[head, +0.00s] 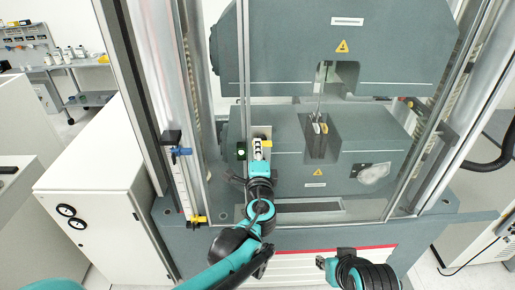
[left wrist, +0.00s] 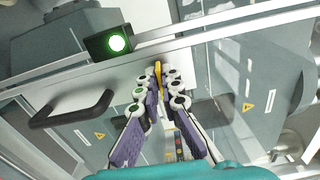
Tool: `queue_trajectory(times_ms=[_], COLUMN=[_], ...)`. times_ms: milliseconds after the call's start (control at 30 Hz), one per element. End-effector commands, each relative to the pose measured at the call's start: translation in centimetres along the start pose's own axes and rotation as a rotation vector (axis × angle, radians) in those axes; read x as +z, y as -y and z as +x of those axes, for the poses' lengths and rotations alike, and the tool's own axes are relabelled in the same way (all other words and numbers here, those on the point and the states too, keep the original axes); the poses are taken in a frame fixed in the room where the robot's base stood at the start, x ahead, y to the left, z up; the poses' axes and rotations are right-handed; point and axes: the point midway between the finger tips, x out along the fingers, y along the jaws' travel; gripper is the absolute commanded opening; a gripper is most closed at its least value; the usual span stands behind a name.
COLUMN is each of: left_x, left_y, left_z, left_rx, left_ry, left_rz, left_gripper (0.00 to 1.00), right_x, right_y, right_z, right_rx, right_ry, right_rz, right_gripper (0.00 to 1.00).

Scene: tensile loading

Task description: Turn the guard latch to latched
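The yellow guard latch (head: 267,144) is on the clear guard's left frame on the testing machine. In the left wrist view the yellow latch (left wrist: 158,76) stands between the tips of my left gripper (left wrist: 160,88). The two fingers are close together, with a narrow gap; I cannot tell whether they press on the latch. In the head view my left gripper (head: 258,149) is at the latch and partly hides it. Part of my right arm (head: 365,272) shows low in the head view; its fingers cannot be made out.
A small black box with a lit green lamp (head: 241,151) is beside the latch; the lamp also shows in the left wrist view (left wrist: 117,43). A black handle (left wrist: 72,109) is close left of the fingers there. A white cabinet (head: 95,200) stands left of the machine.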

Motion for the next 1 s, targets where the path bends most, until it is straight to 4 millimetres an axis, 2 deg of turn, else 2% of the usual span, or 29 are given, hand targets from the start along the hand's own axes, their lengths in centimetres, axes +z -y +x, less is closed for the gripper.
queue_trajectory(times_ms=[667,767,1000], left_x=[0.0,0.0,-0.01], left_y=[-0.2,-0.19,-0.14], left_z=[-0.06,-0.05,-0.02], left_rx=[0.001,0.001,0.001], left_ry=[0.0,0.0,0.0], left_rz=[-0.065,-0.065,-0.063], left_gripper=[0.0,0.26,0.26], right_x=[0.1,0.1,0.1], right_y=[0.0,0.0,0.0], right_z=[0.14,0.14,0.13], right_rx=[0.0,0.0,0.0], right_ry=[0.0,0.0,0.0], right_rz=[0.0,0.0,0.0], right_gripper=[0.32,0.32,0.32])
